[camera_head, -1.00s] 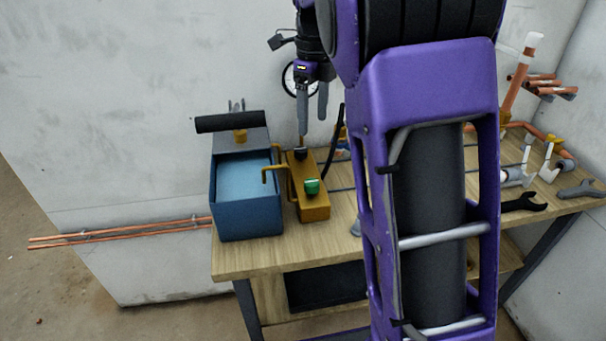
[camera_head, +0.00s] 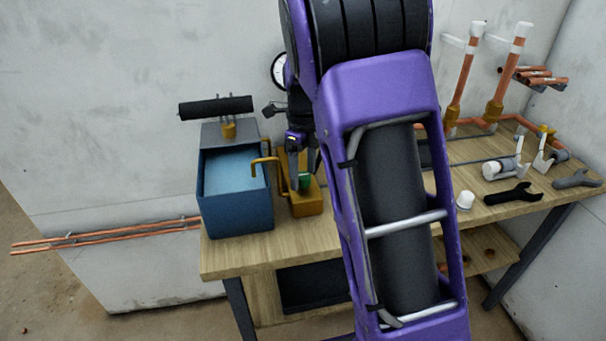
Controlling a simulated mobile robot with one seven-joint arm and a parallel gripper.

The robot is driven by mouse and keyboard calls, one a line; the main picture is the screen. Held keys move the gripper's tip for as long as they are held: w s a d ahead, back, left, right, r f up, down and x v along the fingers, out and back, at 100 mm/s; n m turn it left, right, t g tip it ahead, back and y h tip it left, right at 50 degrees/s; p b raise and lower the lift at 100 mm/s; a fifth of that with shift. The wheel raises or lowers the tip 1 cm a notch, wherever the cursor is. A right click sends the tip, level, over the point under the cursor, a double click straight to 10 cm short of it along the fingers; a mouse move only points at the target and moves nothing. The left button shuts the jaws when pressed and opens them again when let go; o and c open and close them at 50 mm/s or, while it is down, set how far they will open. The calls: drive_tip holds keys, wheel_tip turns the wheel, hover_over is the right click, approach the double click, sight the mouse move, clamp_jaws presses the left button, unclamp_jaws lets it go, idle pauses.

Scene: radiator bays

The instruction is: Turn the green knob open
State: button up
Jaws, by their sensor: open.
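The green knob (camera_head: 305,181) sits on top of the yellow-brown block (camera_head: 308,204) beside the blue tank, on the workbench. Part of the knob is hidden behind my gripper. My gripper (camera_head: 303,184) points down, with its fingers at the knob in this view, one finger in front on its left side and the other near its right. The jaws are open. I cannot tell whether the fingers touch the knob or stand around it. A bent yellow pipe (camera_head: 264,161) rises from the block toward the tank.
The blue tank (camera_head: 236,208) with a black-handled lever (camera_head: 215,107) stands left of the block. A round gauge (camera_head: 279,71) is behind my arm. Wrenches (camera_head: 514,194), white fittings (camera_head: 494,169) and upright copper pipes (camera_head: 459,84) are on the right of the wooden bench (camera_head: 228,264).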

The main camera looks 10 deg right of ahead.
drive_tip(key=shift+f, duration=0.15)
drive_tip(key=shift+c, duration=0.3)
clamp_jaws()
drive_tip(key=shift+n+p, duration=0.35)
drive_tip(key=shift+n, duration=0.05)
drive_tip(key=n+p, duration=0.2)
drive_tip(key=n, duration=0.1)
drive_tip(key=n+p, duration=0.2)
drive_tip(key=n, duration=0.3)
drive_tip(key=n+p, duration=0.1)
drive_tip(key=n, duration=0.3)
drive_tip(key=shift+n, duration=0.4)
drive_tip(key=n, duration=0.4)
drive_tip(key=shift+n+p, duration=0.3)
